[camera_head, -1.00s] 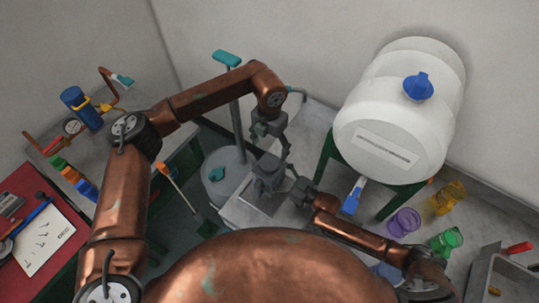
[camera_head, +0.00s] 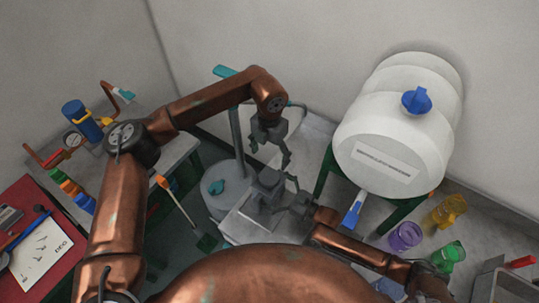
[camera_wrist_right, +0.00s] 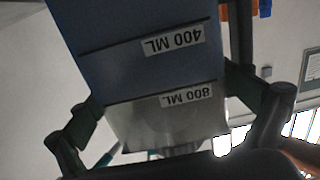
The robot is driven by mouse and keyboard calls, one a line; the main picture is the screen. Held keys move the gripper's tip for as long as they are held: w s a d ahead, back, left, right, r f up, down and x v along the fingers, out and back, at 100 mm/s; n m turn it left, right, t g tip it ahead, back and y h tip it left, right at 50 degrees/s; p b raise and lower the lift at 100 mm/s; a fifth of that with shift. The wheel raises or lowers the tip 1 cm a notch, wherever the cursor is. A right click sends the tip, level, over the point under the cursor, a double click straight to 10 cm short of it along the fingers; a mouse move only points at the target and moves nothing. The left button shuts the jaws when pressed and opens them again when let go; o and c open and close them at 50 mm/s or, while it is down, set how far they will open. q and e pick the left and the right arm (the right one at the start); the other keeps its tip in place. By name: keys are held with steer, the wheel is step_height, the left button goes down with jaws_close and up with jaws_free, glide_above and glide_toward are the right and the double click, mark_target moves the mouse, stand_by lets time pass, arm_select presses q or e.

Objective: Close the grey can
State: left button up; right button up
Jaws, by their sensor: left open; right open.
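A grey can-like body (camera_head: 268,184) stands near the middle of the head view, between my two grippers; whether its top is open is too small to tell. My left gripper (camera_head: 278,158) is open and empty, just above and behind it. My right gripper (camera_head: 291,194) is open at its right side, partly hidden among grey parts. In the right wrist view the fingers of my right gripper (camera_wrist_right: 168,125) stand apart on either side of a container (camera_wrist_right: 140,60) with a bluish part, a grey part and inverted "400 ML" and "800 ML" labels.
A white tank (camera_head: 385,165) with a blue cap is on a green stand at right. Purple (camera_head: 405,236), green (camera_head: 447,254) and yellow (camera_head: 449,210) vessels stand near it.

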steer(key=shift+s, duration=0.1)
steer(key=v, duration=1.2)
stand_by(0.4)
